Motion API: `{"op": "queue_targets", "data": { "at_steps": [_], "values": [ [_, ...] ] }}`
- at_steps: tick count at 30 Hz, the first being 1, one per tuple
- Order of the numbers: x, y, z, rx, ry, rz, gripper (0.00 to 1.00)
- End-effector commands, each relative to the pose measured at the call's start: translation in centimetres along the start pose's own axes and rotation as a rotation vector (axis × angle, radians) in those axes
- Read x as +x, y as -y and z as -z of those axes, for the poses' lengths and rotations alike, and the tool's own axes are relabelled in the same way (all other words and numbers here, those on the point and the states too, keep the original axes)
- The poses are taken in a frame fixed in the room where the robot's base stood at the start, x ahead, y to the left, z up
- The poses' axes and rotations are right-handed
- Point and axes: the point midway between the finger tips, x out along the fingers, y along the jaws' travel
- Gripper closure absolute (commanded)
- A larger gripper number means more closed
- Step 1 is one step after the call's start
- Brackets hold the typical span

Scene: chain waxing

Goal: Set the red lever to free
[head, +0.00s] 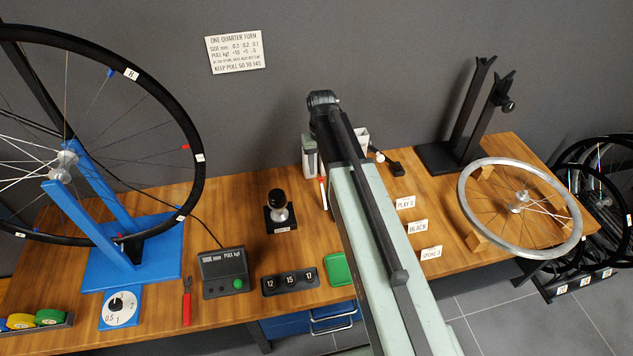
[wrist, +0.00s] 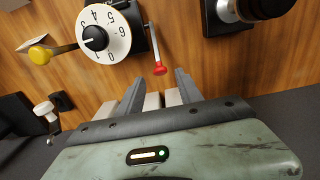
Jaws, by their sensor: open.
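The red lever (wrist: 158,69) is a thin rod with a red tip, on the right side of a dial unit in the wrist view. The unit has a white numbered dial (wrist: 118,42) with a black knob. My gripper (wrist: 159,80) is open and empty, and in the picture the red tip lies between its two fingertips. I cannot tell how far below or beyond them the tip is, and no contact shows. In the head view a small red piece (head: 323,191) shows beside my arm, which hides most of the unit and my gripper.
A yellow knob (wrist: 39,54) sticks out left of the dial. A black-knobbed post (head: 278,208) stands left of my arm. A blue stand (head: 131,258) holds a large wheel at left. A silver rim (head: 465,205) lies at right. The front middle holds a green pad (head: 339,270).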

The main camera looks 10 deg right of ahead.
Motion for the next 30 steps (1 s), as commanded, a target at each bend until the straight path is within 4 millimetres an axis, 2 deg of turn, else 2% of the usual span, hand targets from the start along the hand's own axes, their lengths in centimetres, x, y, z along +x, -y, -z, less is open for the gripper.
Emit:
{"op": "queue_targets", "data": {
  "at_steps": [1, 6, 15, 18, 20, 30],
  "values": [
    [2.0, 0.0, 0.0, 0.0, 0.0, 0.0, 0.57],
    [4.1, 0.0, 0.0, -0.001, 0.0, 0.0, 0.57],
    [4.0, 0.1, 0.0, -0.001, 0.0, 0.0, 0.57],
    [4.0, 0.1, 0.0, -0.001, 0.0, 0.0, 0.85],
    [4.0, 0.1, 0.0, -0.001, 0.0, 0.0, 1.0],
    [4.0, 0.1, 0.0, -0.002, 0.0, 0.0, 1.0]
  ]
}}
